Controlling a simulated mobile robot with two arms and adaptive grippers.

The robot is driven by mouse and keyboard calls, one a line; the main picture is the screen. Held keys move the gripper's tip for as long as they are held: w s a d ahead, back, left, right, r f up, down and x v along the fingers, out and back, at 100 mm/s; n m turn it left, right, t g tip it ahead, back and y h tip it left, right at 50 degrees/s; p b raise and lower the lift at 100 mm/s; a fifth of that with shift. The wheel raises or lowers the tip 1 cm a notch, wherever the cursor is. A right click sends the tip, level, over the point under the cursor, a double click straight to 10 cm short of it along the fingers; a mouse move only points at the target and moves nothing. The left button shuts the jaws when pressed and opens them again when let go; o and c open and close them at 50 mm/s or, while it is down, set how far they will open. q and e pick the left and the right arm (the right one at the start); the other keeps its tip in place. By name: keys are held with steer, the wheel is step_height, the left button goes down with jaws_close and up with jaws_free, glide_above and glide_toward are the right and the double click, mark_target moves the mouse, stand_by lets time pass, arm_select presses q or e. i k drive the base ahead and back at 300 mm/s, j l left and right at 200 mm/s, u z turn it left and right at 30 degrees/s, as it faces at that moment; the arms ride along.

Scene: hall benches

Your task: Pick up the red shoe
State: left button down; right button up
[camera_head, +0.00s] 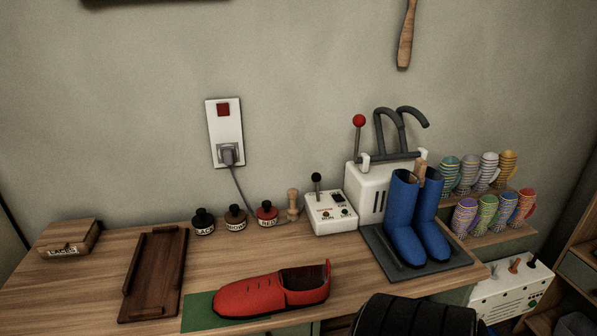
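A single red shoe (252,296) lies on the wooden bench near its front edge, its toe to the left and its dark opening to the right. It rests partly on a green mat (197,314). A black ribbed shape, which I cannot identify for sure, shows at the bottom edge, right of the shoe and apart from it. Neither of my grippers can be made out in the head view.
Blue boots (401,220) stand on a dark tray (379,248) before a white machine (365,185). A control box (330,222), polish jars (236,219), a wooden tray (167,273) and a small box (69,238) stand around. Patterned mugs (487,212) are at right.

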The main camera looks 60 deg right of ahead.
mark_target(271, 285)
steer(key=z, duration=1.75)
steer(key=k+j, duration=0.1)
steer(key=j, duration=0.2)
steer(key=k+j, duration=0.1)
steer(key=j, duration=0.5)
steer(key=k, duration=0.05)
